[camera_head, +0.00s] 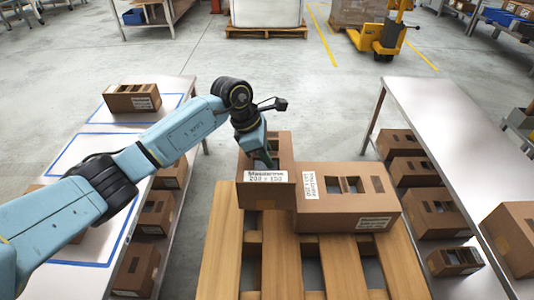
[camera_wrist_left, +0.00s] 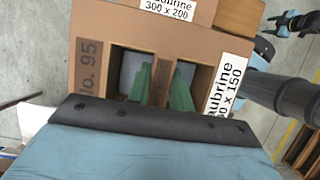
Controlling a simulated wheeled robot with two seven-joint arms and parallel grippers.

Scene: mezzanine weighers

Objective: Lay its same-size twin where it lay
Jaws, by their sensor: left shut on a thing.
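My left gripper (camera_head: 268,160) is shut on the middle divider of a brown carton (camera_head: 264,191) marked 200 x 150. In the left wrist view its green fingers (camera_wrist_left: 162,88) reach into the two top openings of this carton (camera_wrist_left: 90,70). The carton is upright at the far left of the wooden pallet (camera_head: 222,245); I cannot tell whether it rests on it or is slightly raised. A larger carton marked 300 x 200 (camera_head: 345,215) lies on the pallet, close on its right.
The left table has blue outlines (camera_head: 105,130); a carton (camera_head: 118,104) stands in the far one, and another is partly hidden by my arm. The right table (camera_head: 432,110) is mostly bare, with a carton (camera_head: 515,240) at its near right. Several cartons fill both lower shelves.

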